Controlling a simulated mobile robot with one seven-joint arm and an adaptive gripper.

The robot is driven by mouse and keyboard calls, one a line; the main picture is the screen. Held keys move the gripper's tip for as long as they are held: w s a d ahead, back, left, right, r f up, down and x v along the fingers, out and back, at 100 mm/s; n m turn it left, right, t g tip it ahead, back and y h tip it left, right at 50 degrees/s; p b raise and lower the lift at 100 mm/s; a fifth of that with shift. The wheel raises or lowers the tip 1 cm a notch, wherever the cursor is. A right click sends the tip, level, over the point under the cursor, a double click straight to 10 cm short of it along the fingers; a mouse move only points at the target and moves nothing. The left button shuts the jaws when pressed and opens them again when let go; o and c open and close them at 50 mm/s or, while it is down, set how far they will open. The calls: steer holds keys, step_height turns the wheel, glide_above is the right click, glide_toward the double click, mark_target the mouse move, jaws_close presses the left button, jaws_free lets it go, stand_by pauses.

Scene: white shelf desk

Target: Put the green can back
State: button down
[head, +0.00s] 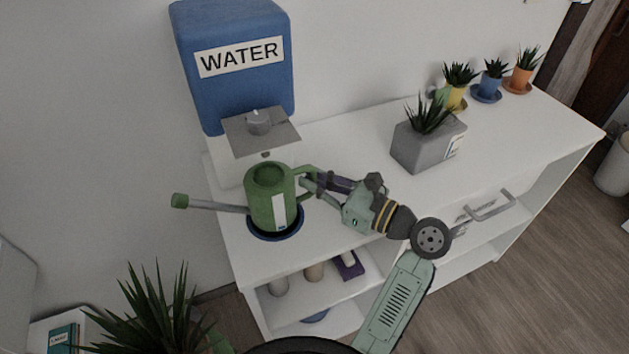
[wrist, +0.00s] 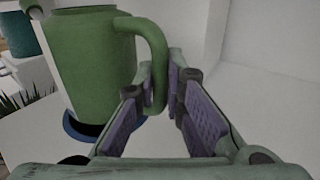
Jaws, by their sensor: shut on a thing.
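The green can (head: 262,200) is a watering can with a long grey spout that ends in a green tip at the left. It stands upright over a round blue coaster (head: 275,237) on the white desk, in front of the blue water dispenser (head: 235,70). I cannot tell whether its base touches the coaster. My gripper (head: 316,183) comes from the right and is shut on the can's handle. In the wrist view the green can (wrist: 95,65) fills the left, with its handle between my purple finger pads (wrist: 160,95). The blue coaster (wrist: 78,128) shows under it.
A grey planter (head: 425,146) stands on the desk right of my gripper. Several small potted plants (head: 487,82) stand at the back right. A spiky plant (head: 150,320) is at the lower left. The desk top (head: 345,145) between dispenser and planter is clear.

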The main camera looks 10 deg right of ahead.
steer(key=shift+f, duration=0.25)
steer(key=shift+f, duration=0.1)
steer(key=c, duration=1.7)
jaws_free()
steer(key=shift+f, duration=0.15)
steer(key=shift+r, duration=0.25)
steer(key=b+v, duration=0.1)
steer(key=v, duration=1.1)
steer(key=shift+s, duration=0.1)
